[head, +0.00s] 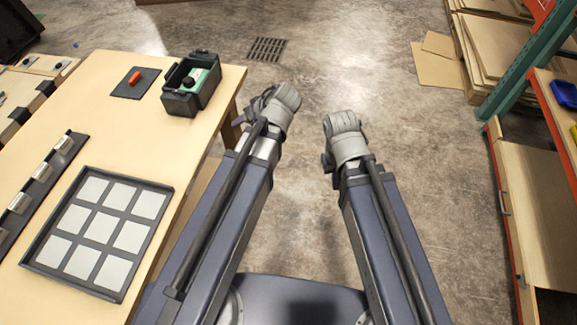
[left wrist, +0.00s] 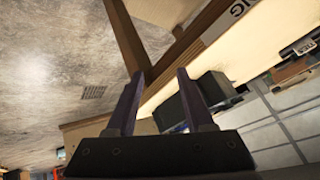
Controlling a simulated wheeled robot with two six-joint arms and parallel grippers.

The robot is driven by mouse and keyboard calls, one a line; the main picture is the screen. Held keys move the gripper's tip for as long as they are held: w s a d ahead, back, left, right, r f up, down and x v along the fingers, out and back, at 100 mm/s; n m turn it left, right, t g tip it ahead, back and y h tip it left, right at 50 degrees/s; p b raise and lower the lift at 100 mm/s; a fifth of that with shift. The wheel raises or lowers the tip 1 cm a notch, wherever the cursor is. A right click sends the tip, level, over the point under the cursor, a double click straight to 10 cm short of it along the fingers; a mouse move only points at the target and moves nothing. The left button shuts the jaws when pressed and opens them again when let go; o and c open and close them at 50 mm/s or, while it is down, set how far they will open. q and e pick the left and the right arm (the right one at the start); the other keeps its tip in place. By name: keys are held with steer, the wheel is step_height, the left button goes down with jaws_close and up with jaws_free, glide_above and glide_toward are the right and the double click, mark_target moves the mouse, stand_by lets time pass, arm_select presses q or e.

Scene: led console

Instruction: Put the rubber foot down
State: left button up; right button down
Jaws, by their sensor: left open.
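I cannot make out a rubber foot for certain in either view. A black open box (head: 183,103) stands at the table's far right corner and holds a green and white unit (head: 202,80) with a small dark round part (head: 188,83) on it. My left gripper (head: 239,119) is just off the table's right edge, right of the box. In the left wrist view its two fingers (left wrist: 160,73) are spread apart, with nothing seen between them. My right gripper (head: 327,161) is over the floor further right, mostly hidden by its own wrist.
A red block (head: 135,77) lies on a dark mat (head: 124,89) left of the box. A black tray (head: 157,215) with several pale squares lies nearer on the table (head: 118,150). A rail of clips (head: 35,190) is at left.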

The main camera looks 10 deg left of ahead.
arm_select(q)
steer(key=s+d+f+m+g+h, duration=0.2)
steer(key=s+d+m, duration=0.3)
steer(key=d, duration=0.3)
steer(key=s+d+f+m+g+h, duration=0.2)
steer(key=s+d+f+m+h, duration=0.1)
steer(key=s+d, duration=0.5)
steer(key=shift+s+f+m+h, duration=0.15)
steer(key=shift+m+h, duration=0.45)
steer(key=shift+m, duration=0.5)
